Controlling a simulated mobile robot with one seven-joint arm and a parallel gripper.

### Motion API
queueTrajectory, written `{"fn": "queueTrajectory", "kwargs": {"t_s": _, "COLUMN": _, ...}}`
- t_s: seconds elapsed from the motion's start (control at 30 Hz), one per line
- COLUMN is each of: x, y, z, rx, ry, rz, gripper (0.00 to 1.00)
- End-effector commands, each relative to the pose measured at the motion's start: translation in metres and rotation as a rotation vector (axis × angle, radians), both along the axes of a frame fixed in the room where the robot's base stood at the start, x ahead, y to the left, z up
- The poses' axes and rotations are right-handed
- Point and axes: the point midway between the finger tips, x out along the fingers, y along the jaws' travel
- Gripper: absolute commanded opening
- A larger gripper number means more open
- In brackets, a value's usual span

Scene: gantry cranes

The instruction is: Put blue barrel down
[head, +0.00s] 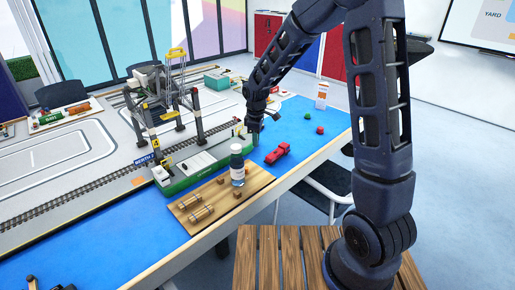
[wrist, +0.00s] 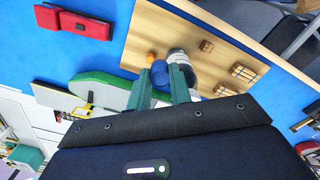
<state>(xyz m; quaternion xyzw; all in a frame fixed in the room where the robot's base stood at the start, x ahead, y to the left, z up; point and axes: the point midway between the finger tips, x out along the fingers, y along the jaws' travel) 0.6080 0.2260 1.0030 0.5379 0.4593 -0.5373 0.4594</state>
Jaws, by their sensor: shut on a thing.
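In the wrist view my gripper (wrist: 162,80) has its two green fingers closed around a small blue barrel (wrist: 160,73). Beyond the barrel, a wooden board (wrist: 170,25) lies on the blue table. In the head view my gripper (head: 255,128) hangs over the table by the ship's right end, behind the board (head: 252,186). I cannot make out the barrel there. How far the barrel is above the surface below it is not clear.
A dark bottle with a white label (head: 237,170) stands on the board, near small wooden pieces (head: 201,214). A green ship (head: 182,183) lies behind the board, under a gantry crane (head: 196,115). A red toy vehicle (head: 277,153) is right of the board. Blue table beyond it is mostly clear.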

Motion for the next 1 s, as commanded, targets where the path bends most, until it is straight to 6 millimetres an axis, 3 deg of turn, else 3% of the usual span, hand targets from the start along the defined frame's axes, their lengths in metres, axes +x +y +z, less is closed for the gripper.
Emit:
{"fn": "queueTrajectory", "kwargs": {"t_s": 0.17, "x": 0.018, "y": -0.006, "z": 0.008, "rx": 0.000, "ry": 0.000, "rz": -0.003, "gripper": 0.00}}
{"fn": "queueTrajectory", "kwargs": {"t_s": 0.37, "x": 0.084, "y": -0.035, "z": 0.008, "rx": 0.002, "ry": 0.002, "rz": -0.007, "gripper": 0.00}}
{"fn": "queueTrajectory", "kwargs": {"t_s": 0.7, "x": 0.205, "y": -0.123, "z": 0.004, "rx": 0.001, "ry": 0.001, "rz": -0.005, "gripper": 0.00}}
{"fn": "queueTrajectory", "kwargs": {"t_s": 0.8, "x": 0.232, "y": -0.150, "z": 0.002, "rx": 0.001, "ry": 0.000, "rz": -0.004, "gripper": 0.00}}
{"fn": "queueTrajectory", "kwargs": {"t_s": 1.0, "x": 0.265, "y": -0.191, "z": -0.001, "rx": 0.000, "ry": 0.001, "rz": -0.002, "gripper": 0.00}}
